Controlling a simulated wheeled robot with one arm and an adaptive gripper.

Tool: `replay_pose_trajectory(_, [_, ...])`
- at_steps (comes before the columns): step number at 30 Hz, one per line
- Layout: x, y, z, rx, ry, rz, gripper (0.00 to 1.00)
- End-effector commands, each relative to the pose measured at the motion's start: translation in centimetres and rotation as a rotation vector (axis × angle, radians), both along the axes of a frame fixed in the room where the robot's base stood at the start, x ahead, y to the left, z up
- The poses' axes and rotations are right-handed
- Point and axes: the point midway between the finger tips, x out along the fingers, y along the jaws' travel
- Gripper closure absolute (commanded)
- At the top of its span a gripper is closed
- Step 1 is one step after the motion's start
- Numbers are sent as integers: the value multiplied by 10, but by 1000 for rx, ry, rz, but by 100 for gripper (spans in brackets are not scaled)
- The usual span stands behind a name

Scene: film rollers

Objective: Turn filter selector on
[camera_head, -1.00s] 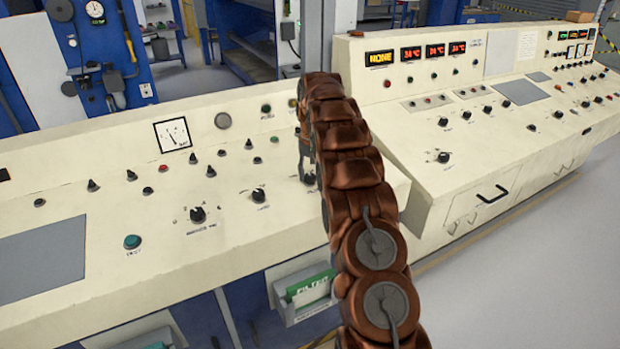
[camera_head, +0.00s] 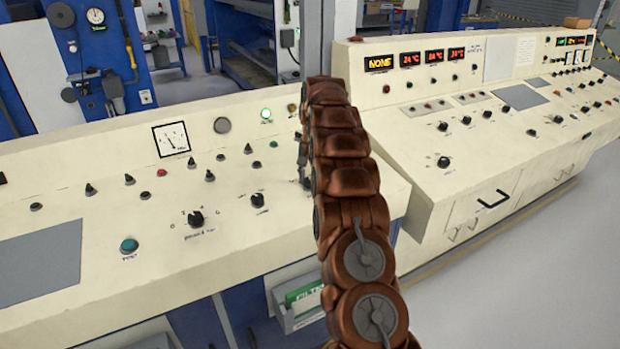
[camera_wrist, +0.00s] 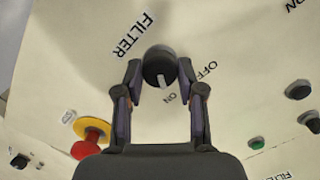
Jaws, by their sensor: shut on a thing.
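The filter selector (camera_wrist: 155,62) is a round black knob on the cream panel in the wrist view, with a white pointer mark. The mark points down toward the printed word ON; OFF is printed to its right and FILTER to its upper left. My gripper (camera_wrist: 160,70) is shut on the knob, one finger on each side. In the head view my brown arm covers most of the selector and the gripper. A small round lamp (camera_head: 266,114) on the panel glows pale green-white.
A red mushroom button on a yellow base (camera_wrist: 90,138) sits lower left of my gripper in the wrist view. A green button (camera_wrist: 257,142) and black knobs (camera_wrist: 298,90) lie to the right. A second console (camera_head: 400,150) stands right of my arm.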

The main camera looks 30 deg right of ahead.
Motion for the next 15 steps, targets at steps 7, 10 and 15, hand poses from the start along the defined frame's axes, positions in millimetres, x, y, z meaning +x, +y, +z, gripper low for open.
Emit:
replay_pose_trajectory(7, [0, -1, 1, -1, -1, -1, 57])
replay_pose_trajectory(10, [0, 0, 0, -1, -1, 0, 47])
replay_pose_trajectory(15, [0, 0, 0, -1, -1, 1, 36])
